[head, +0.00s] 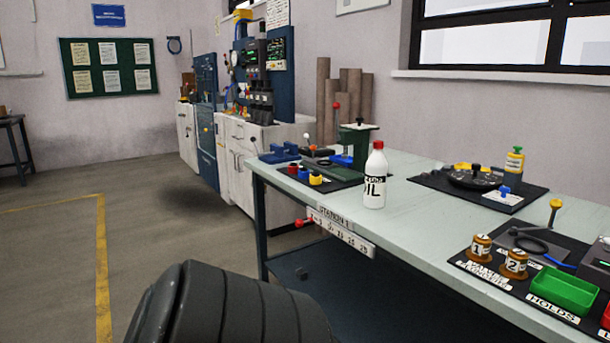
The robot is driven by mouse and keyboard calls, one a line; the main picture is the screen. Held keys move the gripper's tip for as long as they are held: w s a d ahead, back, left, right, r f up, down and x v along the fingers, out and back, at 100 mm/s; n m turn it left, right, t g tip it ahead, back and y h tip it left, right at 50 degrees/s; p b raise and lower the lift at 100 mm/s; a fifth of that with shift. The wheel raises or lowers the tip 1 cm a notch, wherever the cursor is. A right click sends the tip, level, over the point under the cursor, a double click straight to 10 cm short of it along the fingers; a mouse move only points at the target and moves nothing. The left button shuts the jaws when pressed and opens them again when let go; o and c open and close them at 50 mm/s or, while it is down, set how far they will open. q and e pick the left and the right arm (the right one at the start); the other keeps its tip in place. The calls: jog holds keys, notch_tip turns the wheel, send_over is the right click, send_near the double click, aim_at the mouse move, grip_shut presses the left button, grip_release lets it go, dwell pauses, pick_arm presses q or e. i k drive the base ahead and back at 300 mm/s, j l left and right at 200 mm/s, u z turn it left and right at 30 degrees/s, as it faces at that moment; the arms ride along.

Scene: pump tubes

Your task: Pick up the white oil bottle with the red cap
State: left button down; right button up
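The white oil bottle (374,182) has a red cap and a label of which "IL" is readable. It stands upright on the pale green workbench (415,231), near its front edge and left of the middle. Nothing touches it on its front side. A black ribbed part in the bottom foreground is probably my own body. Neither of my grippers shows in the head view.
Behind and left of the bottle, a black mat holds a dark green container (356,140) and small coloured parts. A round black fixture (474,177) is at the back right. A green tray (563,290) and two numbered brown jars are front right. Bare bench lies right of the bottle.

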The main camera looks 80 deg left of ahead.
aim_at(376, 173)
jog(key=u, duration=1.95)
jog(key=j+z, duration=0.1)
jog(key=z, duration=0.25)
jog(key=j+z, duration=0.15)
jog(key=z, duration=0.2)
jog(key=j+z, duration=0.15)
jog(key=z, duration=0.25)
jog(key=j+z, duration=0.3)
jog(key=j, duration=0.25)
jog(key=k+j+z, duration=0.15)
jog(key=j+z, duration=0.2)
jog(key=j, duration=0.15)
jog(key=k+j, duration=0.1)
jog(key=j, duration=0.25)
jog(key=k+j+z, duration=0.1)
jog(key=j, duration=0.3)
jog(key=k+j, duration=0.15)
jog(key=j, duration=0.2)
